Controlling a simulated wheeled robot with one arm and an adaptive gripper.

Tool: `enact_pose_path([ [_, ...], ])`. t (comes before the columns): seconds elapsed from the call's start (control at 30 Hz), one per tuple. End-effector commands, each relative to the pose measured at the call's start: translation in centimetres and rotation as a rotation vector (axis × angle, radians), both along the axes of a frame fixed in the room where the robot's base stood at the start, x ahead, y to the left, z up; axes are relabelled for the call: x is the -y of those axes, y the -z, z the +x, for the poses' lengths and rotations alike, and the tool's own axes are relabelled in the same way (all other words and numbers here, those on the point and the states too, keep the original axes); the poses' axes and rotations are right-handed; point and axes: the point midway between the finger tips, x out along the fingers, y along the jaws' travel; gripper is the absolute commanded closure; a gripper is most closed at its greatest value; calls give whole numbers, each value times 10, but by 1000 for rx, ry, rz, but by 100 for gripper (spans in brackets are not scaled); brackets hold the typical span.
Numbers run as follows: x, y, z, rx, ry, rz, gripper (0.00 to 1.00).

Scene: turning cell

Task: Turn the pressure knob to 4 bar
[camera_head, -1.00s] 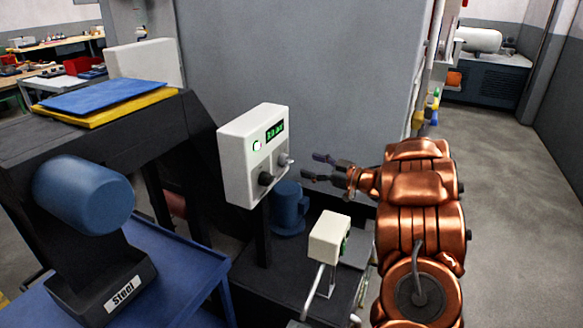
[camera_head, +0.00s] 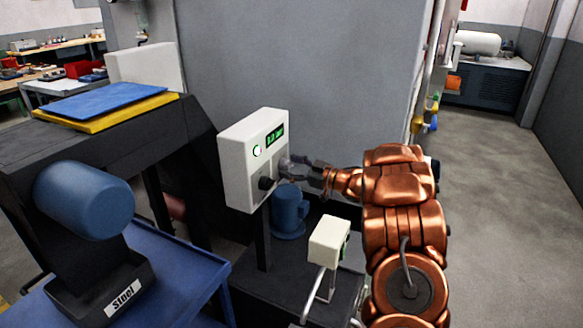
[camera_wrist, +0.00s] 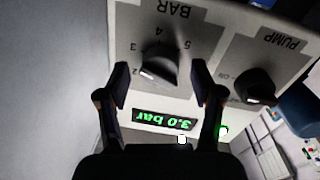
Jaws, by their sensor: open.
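The pressure knob (camera_wrist: 160,68) is black with a white pointer mark, under the upside-down word BAR on the light control box (camera_head: 240,185). Its scale figures are small. The green display (camera_wrist: 164,119) reads 3.0 bar, upside down in the wrist view; it also shows in the head view (camera_head: 275,136). My gripper (camera_wrist: 161,84) is open, with one finger on each side of the pressure knob; contact cannot be made out. In the head view my gripper (camera_head: 291,164) is at the box's right side and largely hides that knob.
A second black knob marked PUMP (camera_wrist: 256,85) sits beside the pressure knob, right of my fingers in the wrist view. A smaller cream box (camera_head: 326,242) stands below my arm. A blue motor-like body (camera_head: 289,212) is behind.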

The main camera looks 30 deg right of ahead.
Motion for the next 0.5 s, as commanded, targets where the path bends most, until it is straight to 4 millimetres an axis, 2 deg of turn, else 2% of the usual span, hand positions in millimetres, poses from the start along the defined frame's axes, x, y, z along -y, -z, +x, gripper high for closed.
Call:
enact_pose_path([
  [0.17,0,0,0,0,0,0,35],
  [0.5,0,0,0,0,0,0,70],
])
